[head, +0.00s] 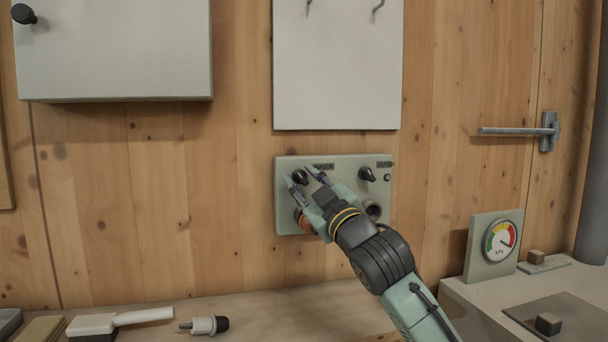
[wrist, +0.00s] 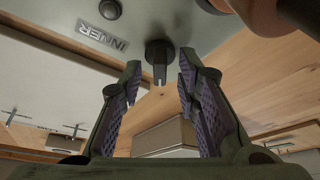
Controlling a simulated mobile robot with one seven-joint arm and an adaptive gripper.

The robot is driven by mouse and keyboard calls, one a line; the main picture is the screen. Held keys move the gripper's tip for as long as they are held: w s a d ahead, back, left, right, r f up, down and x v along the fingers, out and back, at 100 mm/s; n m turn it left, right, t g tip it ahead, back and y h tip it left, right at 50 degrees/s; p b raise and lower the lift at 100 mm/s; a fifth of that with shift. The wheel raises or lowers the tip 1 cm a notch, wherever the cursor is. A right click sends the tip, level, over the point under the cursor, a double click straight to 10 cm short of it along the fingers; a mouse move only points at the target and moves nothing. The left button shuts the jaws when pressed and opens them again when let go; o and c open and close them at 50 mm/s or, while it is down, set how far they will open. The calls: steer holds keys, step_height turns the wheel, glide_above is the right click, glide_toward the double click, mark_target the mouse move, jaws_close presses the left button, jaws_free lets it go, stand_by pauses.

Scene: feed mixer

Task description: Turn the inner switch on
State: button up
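My gripper (head: 305,175) is open, with one finger on each side of the knob's line. I cannot tell whether the fingers touch it; in the wrist view they look apart from it.
An orange-brown round part (head: 302,221) is partly hidden behind my gripper and also shows close by in the wrist view (wrist: 262,22). A shelf (head: 290,314) with tools runs below; a gauge (head: 499,240) stands right.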

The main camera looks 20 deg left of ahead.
steer(key=shift+w+a, duration=0.15)
steer(key=shift+c, duration=0.6)
jaws_close()
